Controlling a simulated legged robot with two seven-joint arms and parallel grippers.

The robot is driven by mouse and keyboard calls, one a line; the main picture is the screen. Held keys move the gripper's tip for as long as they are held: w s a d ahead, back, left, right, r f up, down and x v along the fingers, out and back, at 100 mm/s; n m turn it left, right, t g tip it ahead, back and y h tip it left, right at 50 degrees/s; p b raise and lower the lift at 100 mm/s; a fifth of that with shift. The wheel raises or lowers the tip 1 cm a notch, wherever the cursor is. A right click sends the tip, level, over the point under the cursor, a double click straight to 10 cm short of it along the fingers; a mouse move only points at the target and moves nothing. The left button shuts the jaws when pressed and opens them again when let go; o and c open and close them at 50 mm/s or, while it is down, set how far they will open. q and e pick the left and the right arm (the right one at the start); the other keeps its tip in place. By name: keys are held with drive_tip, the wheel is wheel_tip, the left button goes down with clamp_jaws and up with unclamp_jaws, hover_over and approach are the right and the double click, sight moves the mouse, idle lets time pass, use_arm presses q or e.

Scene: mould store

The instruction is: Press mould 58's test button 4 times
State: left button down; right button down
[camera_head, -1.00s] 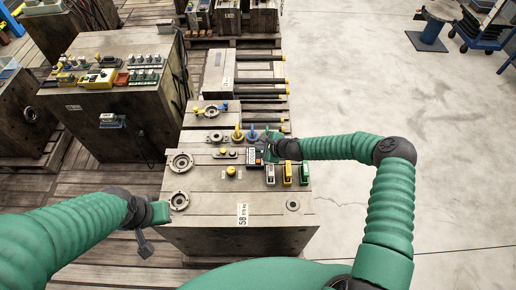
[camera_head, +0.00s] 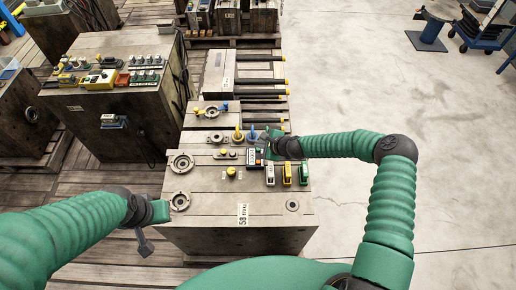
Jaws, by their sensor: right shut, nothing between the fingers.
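Mould 58 (camera_head: 222,208) is a grey steel block in front of me with a white label (camera_head: 242,214) reading 58 on its front edge. On its top, toward the back right, sits a small dark box with a pale display (camera_head: 252,157). The test button itself is too small to tell apart. My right gripper (camera_head: 268,150) is shut and empty, at the box's right side and partly covering it; I cannot tell whether it touches. My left gripper (camera_head: 148,235) is left of the mould's front, pointing down; its jaws are too small to read.
White, yellow and green connectors (camera_head: 286,174) stand right of the box. Yellow knobs (camera_head: 231,171) and round flanges (camera_head: 180,163) stand left of it. Another mould (camera_head: 115,106) with connectors stands at the back left.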

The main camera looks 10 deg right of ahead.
wheel_tip(320, 180, up, 5)
drive_tip(key=p, duration=0.3)
drive_tip(key=shift+f, duration=0.1)
idle(0.6)
drive_tip(key=s+a+r+n+g, duration=0.3)
drive_tip(key=s+r+n, duration=0.3)
drive_tip(key=s+n, duration=0.5)
drive_tip(key=s+d+r+n+h, duration=0.1)
drive_tip(key=s+d+r+n, duration=0.2)
drive_tip(key=s, duration=0.3)
drive_tip(key=s+d+r+n+g+h, duration=0.1)
drive_tip(key=s+d+r+n+h, duration=0.1)
drive_tip(key=s+r, duration=0.3)
drive_tip(key=s+d+r+n+g+h, duration=0.1)
drive_tip(key=s+d+r+n, duration=0.2)
drive_tip(key=s, duration=0.5)
drive_tip(key=shift+s+d+r+n+h, duration=0.35)
drive_tip(key=shift+r+n, duration=0.3)
drive_tip(key=shift+n, duration=0.35)
